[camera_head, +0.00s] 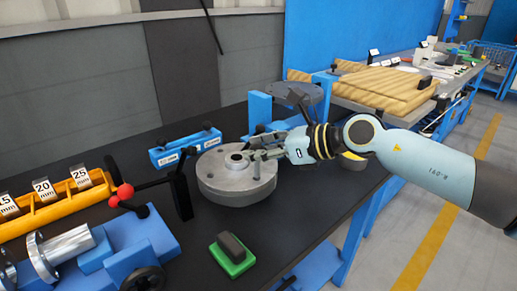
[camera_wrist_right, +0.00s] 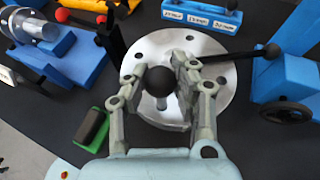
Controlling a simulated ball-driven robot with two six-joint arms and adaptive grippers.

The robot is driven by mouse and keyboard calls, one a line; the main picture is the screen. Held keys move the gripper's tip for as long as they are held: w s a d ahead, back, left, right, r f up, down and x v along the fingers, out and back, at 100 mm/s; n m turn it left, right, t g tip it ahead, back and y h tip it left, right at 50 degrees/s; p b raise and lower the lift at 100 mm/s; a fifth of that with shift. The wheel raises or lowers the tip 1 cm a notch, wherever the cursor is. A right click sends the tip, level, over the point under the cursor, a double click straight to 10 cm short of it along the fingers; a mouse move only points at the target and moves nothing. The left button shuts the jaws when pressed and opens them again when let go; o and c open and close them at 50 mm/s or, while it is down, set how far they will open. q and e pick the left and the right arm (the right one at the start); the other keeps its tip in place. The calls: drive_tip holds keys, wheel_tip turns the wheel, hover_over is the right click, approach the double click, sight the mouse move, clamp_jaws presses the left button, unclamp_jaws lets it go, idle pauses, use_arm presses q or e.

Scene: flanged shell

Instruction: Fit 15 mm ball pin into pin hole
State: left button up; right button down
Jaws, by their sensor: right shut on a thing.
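My right gripper (camera_head: 249,156) is over the round grey flanged disc (camera_head: 232,187), near its raised centre. In the right wrist view, the gripper (camera_wrist_right: 171,78) is shut on a black ball (camera_wrist_right: 160,82), the head of the ball pin. A short grey length shows just below the ball; I cannot tell whether it is the pin's shank or part of the disc. The disc's bright face (camera_wrist_right: 158,44) lies beneath, with several small dark holes near its rim. The fingers hide part of it, and I cannot tell whether the pin is in a hole. My left gripper is out of view.
A labelled blue rack (camera_head: 186,148) with black balls stands behind the disc. A green-and-black block (camera_head: 232,255) lies in front. A blue fixture (camera_head: 130,245) and yellow rack (camera_head: 58,203) are at left. Bare black table (camera_head: 190,262) shows in front.

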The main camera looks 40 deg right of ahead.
sight(258, 177)
drive_tip(key=shift+f+b, duration=1.95)
drive_tip(key=shift+f, duration=0.5)
drive_tip(key=shift+r, duration=0.15)
drive_tip(key=shift+r+p, duration=2.3)
drive_tip(key=shift+p, duration=0.2)
drive_tip(key=shift+p, duration=0.35)
drive_tip(key=shift+f+b, duration=2.05)
drive_tip(key=shift+f, duration=0.45)
drive_tip(key=c, duration=1)
unclamp_jaws()
